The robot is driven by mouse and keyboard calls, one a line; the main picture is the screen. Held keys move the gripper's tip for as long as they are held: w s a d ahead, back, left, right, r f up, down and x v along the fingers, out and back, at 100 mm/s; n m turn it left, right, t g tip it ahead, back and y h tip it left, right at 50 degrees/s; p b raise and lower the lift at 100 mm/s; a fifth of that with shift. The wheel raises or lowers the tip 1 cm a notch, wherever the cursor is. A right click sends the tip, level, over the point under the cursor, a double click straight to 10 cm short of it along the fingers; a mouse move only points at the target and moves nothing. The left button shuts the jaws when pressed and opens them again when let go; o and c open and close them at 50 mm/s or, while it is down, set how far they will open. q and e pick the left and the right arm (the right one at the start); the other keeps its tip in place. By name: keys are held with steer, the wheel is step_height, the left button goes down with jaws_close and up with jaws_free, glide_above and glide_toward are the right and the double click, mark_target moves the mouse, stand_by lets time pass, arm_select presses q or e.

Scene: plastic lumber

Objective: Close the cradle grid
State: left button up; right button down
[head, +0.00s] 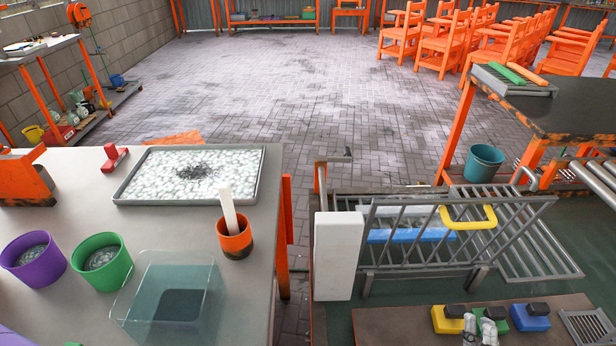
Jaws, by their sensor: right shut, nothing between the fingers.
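The cradle grid (404,252) is a grey metal frame of bars on the right-hand bench. It stands raised and leaning, with a yellow handle (468,224) on its upper part. A blue piece (408,235) shows behind its bars. More grey bars of the cradle (545,250) extend to the right of it. My right gripper (480,325) is low in the view, in front of the grid and apart from it, over the brown board; it is shut and empty. My left gripper is out of view.
A white block (337,255) stands left of the grid. Yellow (447,319), green (524,318) and blue (531,317) blocks with black tops lie around my right gripper on the brown board (385,325). The left table holds a tray (128,190), tubs and a clear bin.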

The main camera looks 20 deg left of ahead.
steer(key=w+f+p+x, duration=0.1)
steer(key=p+x, duration=0.2)
steer(key=x, duration=1)
steer(key=shift+a+y, duration=0.25)
steer(key=shift+y, duration=0.05)
steer(key=shift+w+f, duration=0.1)
